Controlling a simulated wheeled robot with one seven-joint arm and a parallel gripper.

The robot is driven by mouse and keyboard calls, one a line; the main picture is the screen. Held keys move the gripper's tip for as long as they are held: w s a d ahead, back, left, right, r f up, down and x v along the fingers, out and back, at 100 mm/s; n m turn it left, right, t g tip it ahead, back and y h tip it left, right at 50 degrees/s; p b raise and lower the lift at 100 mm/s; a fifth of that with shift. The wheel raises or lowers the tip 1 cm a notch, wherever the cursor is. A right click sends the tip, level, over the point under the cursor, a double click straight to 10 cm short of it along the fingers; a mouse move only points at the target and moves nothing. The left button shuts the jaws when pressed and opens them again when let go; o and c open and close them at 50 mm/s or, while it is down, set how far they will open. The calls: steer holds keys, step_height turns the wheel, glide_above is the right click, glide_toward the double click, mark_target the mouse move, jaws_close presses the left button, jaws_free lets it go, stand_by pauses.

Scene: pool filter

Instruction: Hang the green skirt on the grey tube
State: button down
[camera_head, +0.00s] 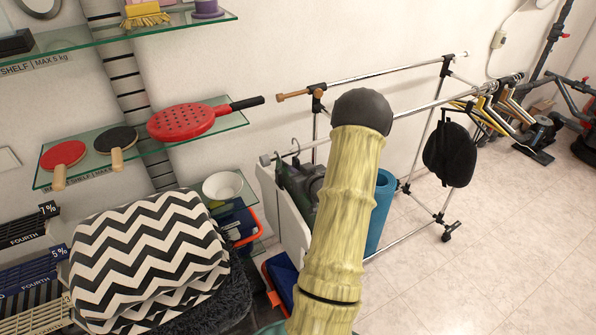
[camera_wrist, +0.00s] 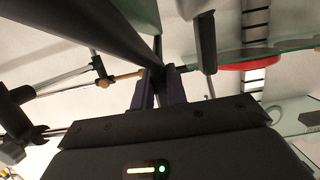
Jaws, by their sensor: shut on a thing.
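My gripper (camera_wrist: 161,82) shows in the wrist view, its two fingers close together around a dark thin piece (camera_wrist: 157,71) at their tips. A long dark bar (camera_wrist: 95,35) and a grey-green surface (camera_wrist: 138,12) run up from there; I cannot tell for sure whether this is the green skirt. In the head view my arm hides my gripper and what it holds. Dark grey-green garments (camera_head: 303,185) hang on hooks at the left end of the rack's lower grey tube (camera_head: 425,107). The upper grey tube (camera_head: 385,74) has a wooden end.
A glass shelf (camera_head: 225,122) with a red paddle (camera_head: 180,122) stands left of the rack; its dark handle points toward the rack. The upper tube's middle is bare.

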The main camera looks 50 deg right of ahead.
steer(key=shift+w+d+f+b, duration=0.1)
steer(key=shift+w+f+b, duration=0.25)
steer(key=shift+f+b, duration=0.35)
steer(key=shift+w+d+f+b, duration=0.1)
steer(key=shift+w+f+b, duration=0.25)
steer(key=shift+f+b, duration=0.35)
stand_by(0.8)
steer(key=shift+a+f+b, duration=0.1)
steer(key=shift+f+b, duration=0.2)
steer(key=shift+b, duration=0.1)
steer(key=shift+s, duration=0.3)
steer(key=c, duration=1.3)
jaws_free()
steer(key=shift+w, duration=0.1)
steer(key=b+v, duration=0.3)
steer(key=v, duration=1.4)
steer(key=shift+b, duration=0.35)
